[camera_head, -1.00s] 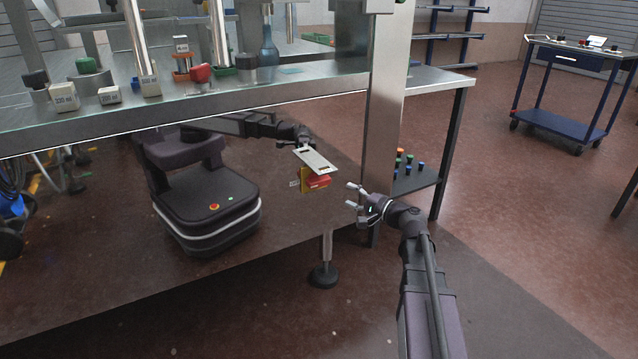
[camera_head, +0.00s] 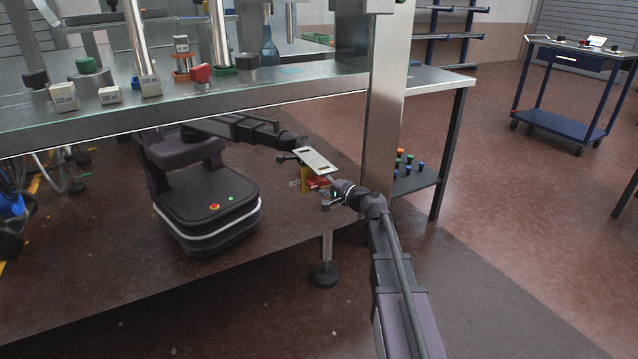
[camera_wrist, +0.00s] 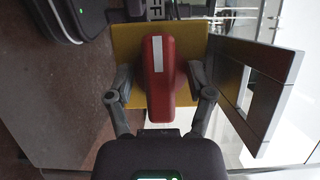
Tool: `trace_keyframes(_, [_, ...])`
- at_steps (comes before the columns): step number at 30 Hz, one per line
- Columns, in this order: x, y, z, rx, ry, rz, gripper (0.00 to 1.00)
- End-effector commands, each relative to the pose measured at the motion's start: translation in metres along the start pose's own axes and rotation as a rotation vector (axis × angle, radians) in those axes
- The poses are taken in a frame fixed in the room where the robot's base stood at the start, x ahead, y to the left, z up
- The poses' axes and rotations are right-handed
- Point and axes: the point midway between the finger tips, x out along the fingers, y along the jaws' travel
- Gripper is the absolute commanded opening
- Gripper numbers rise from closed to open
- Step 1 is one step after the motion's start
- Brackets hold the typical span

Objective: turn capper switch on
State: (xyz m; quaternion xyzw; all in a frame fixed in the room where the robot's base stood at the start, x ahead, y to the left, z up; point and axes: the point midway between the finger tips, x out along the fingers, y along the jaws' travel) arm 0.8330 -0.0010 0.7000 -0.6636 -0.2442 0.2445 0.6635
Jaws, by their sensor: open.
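The capper switch is a red handle with a white stripe (camera_wrist: 158,72) on a yellow plate (camera_wrist: 129,42), seen in the wrist view. In the head view the red handle (camera_head: 317,184) is mostly hidden behind my gripper, with the yellow plate (camera_head: 305,179) beside it, below the bench edge. My gripper (camera_wrist: 160,76) is open, with one finger on each side of the handle. I cannot tell whether either finger touches it. My gripper (camera_head: 328,189) also shows in the head view, at the switch.
A slotted metal plate (camera_head: 316,161) juts out just above the switch; it stands right of the fingers in the wrist view (camera_wrist: 252,92). A steel post (camera_head: 383,125) rises close by. The bench (camera_head: 230,108) holds bottles and blocks. A dark mobile base (camera_head: 205,210), possibly my reflection, shows below.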

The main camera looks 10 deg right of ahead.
Motion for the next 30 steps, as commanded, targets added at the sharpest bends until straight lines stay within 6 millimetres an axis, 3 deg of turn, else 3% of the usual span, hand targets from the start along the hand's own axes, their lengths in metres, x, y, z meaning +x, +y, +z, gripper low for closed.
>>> trace_keyframes(8, [0.0008,0.0000,0.0002,0.000,0.000,0.000,0.69])
trace_keyframes(15, [0.0007,0.0000,0.0001,0.000,0.000,0.000,0.00])
trace_keyframes(30, [0.0024,0.0011,0.0014,0.047,-0.003,-0.020,0.00])
